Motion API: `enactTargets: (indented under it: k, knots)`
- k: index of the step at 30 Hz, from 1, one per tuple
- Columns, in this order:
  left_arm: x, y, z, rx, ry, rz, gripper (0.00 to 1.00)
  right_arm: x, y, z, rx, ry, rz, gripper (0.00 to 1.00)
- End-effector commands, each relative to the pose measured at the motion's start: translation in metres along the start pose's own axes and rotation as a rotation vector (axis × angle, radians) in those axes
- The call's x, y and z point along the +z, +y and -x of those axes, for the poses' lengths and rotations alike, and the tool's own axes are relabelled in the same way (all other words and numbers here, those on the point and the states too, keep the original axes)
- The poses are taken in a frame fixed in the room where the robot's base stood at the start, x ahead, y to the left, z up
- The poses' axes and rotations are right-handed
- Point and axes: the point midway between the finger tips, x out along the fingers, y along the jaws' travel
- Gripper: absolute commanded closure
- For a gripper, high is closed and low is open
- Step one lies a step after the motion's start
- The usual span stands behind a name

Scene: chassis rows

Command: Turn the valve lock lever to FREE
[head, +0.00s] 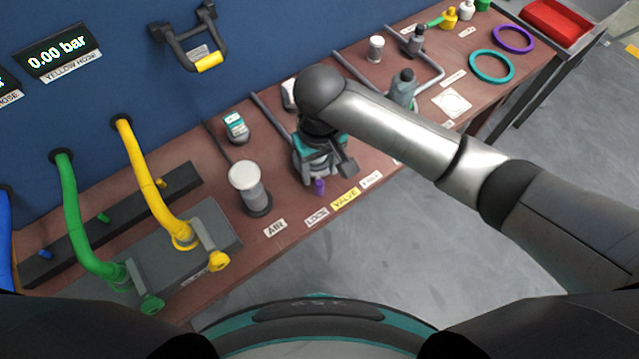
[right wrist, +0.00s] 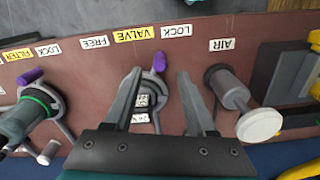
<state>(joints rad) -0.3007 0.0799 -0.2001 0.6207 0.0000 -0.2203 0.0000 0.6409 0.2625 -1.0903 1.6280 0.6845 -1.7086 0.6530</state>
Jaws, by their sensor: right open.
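The valve lock lever is a short purple handle (head: 319,186); it also shows in the right wrist view (right wrist: 159,62). It points at the bench front, towards the side of the LOCK label (right wrist: 174,31) and away from the FREE label (right wrist: 94,41). The yellow VALVE label (right wrist: 134,34) lies between them. My right gripper (head: 326,174) is above the valve, pointing down. In the right wrist view its fingers (right wrist: 159,76) are open, one on each side of the valve, with the lever between and just beyond the tips. I cannot tell if they touch it. My left gripper is not in view.
A white-topped AIR plunger (head: 243,175) stands left of the valve. A filter unit (right wrist: 22,120) with another purple lever (right wrist: 30,76) stands on the other side. Yellow (head: 150,180) and green (head: 80,215) hoses are at the left. The floor (head: 330,260) before the bench is clear.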

Motion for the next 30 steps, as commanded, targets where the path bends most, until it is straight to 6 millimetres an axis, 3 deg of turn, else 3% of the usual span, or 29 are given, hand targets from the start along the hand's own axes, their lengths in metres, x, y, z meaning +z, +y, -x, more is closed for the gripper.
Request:
enactTargets:
  k: [3, 9, 22, 30]
  knots:
    - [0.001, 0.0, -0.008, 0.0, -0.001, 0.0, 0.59, 0.0, 0.0, -0.028, 0.001, -0.002, -0.001, 0.44]
    - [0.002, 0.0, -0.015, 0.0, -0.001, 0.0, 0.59, 0.0, 0.0, -0.056, 0.001, 0.0, 0.0, 0.44]
    - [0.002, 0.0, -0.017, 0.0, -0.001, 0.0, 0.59, 0.0, 0.0, -0.066, 0.0, 0.001, 0.001, 0.44]
    - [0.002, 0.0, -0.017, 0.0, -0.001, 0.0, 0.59, 0.0, 0.0, -0.066, 0.0, 0.002, 0.001, 0.72]
